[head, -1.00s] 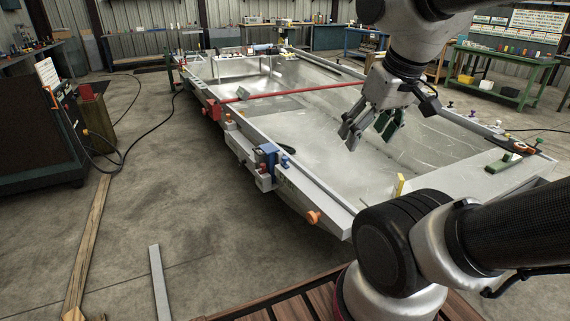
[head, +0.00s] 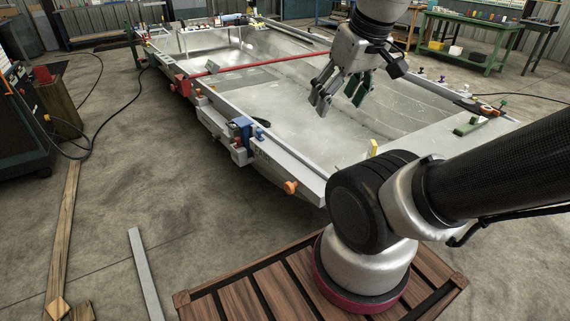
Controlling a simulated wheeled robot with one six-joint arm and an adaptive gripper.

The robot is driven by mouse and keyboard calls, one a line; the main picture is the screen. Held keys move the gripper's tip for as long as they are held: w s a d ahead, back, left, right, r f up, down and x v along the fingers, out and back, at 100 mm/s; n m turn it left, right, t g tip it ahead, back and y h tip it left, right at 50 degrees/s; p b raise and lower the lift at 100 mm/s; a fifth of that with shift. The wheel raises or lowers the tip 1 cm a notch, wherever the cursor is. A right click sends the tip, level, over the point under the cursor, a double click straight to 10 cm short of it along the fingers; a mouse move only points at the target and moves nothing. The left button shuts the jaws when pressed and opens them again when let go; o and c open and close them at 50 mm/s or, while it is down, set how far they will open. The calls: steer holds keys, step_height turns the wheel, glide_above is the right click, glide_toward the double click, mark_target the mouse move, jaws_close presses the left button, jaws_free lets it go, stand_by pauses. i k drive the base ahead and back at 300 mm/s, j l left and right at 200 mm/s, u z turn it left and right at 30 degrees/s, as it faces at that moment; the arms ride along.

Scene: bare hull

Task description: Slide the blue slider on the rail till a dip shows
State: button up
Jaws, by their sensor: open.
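The blue slider (head: 241,128) sits on the rail (head: 283,171) along the near left side of the pale metal hull. A grey block (head: 240,155) is beside its lower part. My gripper (head: 338,102) hangs over the hull's interior, to the right of the slider and clearly apart from it. Its fingers are spread and empty. I cannot see any dip from here.
An orange knob (head: 290,187) sticks out near the rail's near end. A red bar (head: 240,67) crosses the hull beyond the slider. A yellow piece (head: 374,147) stands on the near edge. The floor left of the hull is mostly open.

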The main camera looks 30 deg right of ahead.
mark_target(259, 131)
steer(key=i+j+u, duration=0.2)
steer(key=i, duration=0.9)
steer(key=k+l, duration=0.05)
steer(key=l, duration=0.05)
